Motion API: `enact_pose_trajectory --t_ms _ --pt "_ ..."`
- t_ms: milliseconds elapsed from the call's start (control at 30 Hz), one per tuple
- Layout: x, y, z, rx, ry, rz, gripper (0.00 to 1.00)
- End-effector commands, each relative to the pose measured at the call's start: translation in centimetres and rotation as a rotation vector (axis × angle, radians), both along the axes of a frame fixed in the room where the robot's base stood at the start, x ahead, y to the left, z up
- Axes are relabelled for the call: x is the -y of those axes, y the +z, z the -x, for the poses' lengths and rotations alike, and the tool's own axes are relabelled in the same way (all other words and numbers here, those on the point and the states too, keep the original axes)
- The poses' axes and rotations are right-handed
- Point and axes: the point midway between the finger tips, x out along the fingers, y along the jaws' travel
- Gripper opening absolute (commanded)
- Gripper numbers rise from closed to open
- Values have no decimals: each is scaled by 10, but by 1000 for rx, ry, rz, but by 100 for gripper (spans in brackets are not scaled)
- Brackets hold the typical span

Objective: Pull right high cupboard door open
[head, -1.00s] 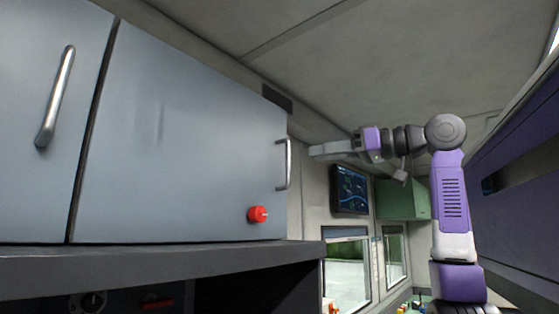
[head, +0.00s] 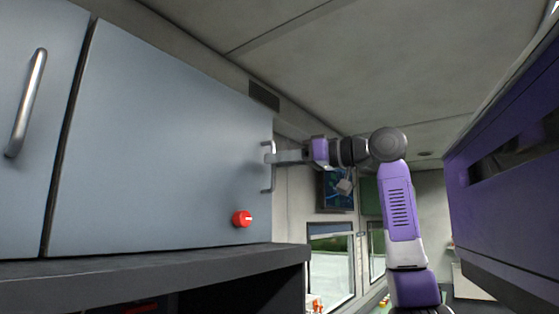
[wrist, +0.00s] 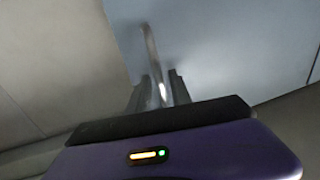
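The right high cupboard door (head: 165,140) is a flat blue-grey panel and looks closed in the head view. Its upright metal handle (head: 272,178) is at the door's right edge. My gripper (head: 270,157) reaches in from the right to the handle's upper part. In the wrist view, the handle (wrist: 151,45) runs down between the two fingers of my gripper (wrist: 160,88). The fingers are apart, with a gap around the handle. Whether either finger touches it is hard to tell.
A red knob (head: 242,219) sticks out from the door's lower right. The left cupboard door (head: 60,60) has its own handle (head: 27,103). A dark shelf edge (head: 160,263) runs below the doors. A purple cabinet (head: 500,190) stands at right.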

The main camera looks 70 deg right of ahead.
Motion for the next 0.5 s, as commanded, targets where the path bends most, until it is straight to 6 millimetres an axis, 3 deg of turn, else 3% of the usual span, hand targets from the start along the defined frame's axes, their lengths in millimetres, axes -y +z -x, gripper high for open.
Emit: enact_pose_trajectory --t_ms 33,100,500 --pt "0 0 0 0 0 0 13" --pt "0 0 0 0 0 0 0" --pt "0 0 0 0 0 0 0"
